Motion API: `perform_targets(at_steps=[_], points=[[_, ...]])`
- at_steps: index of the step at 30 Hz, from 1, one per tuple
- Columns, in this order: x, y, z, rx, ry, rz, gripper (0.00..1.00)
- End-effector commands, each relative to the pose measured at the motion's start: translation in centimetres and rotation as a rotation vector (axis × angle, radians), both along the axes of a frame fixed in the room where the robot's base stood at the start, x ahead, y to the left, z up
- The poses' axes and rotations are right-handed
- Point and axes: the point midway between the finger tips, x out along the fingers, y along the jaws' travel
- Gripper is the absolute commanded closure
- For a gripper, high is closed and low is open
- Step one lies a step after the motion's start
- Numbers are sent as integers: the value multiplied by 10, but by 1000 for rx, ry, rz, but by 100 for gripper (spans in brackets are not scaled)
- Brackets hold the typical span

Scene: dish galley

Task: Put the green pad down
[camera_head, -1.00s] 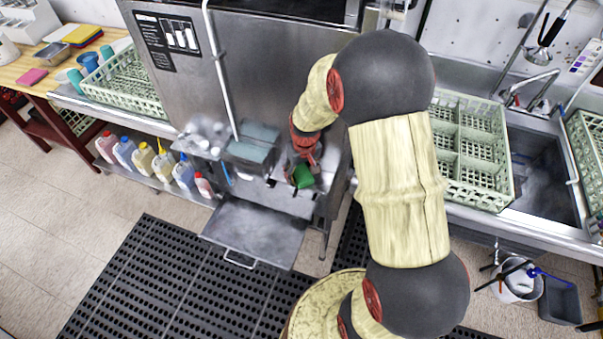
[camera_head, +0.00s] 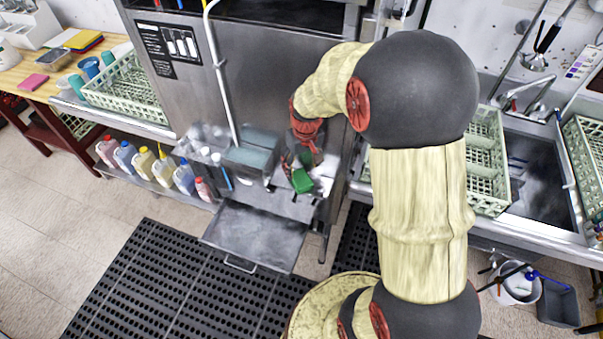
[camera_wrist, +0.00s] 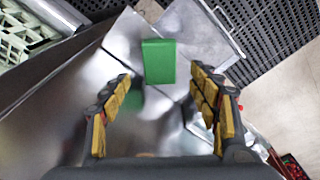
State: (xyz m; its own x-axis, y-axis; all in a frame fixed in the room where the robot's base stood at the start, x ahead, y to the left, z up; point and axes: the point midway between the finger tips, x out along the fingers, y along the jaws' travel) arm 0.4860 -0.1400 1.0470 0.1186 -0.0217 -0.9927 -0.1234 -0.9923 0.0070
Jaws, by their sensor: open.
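The green pad (camera_head: 302,180) lies on a steel surface low in front of the dish machine, above the pulled-out tray. In the wrist view the green pad (camera_wrist: 159,61) appears as an upright green rectangle beyond the fingertips, and a green reflection shows on the metal beside it. My gripper (camera_wrist: 165,92) is open, with its yellow-padded fingers spread on either side and nothing between them. In the head view my gripper (camera_head: 300,160) is just behind the pad, apart from it as the wrist view shows.
The steel pull-out tray (camera_head: 255,238) sticks out below the surface. Several bottles (camera_head: 163,169) stand on the low shelf to the left. Green dish racks (camera_head: 126,90) sit on the counters at both sides. A sink (camera_head: 537,178) is at the right.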

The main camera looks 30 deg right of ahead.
Motion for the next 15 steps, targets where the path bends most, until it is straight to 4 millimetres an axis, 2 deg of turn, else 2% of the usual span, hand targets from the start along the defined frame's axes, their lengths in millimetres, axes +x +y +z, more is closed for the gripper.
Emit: perform_targets(at_steps=[1, 3, 11, 14, 15], points=[[0, 0, 11, -1, -4, 0, 39], [-2, 0, 22, -1, -3, 0, 39], [-6, 4, 47, -3, -10, 3, 39], [-13, 17, 73, -10, -39, 13, 39], [-18, 26, 89, -15, -58, 21, 39]])
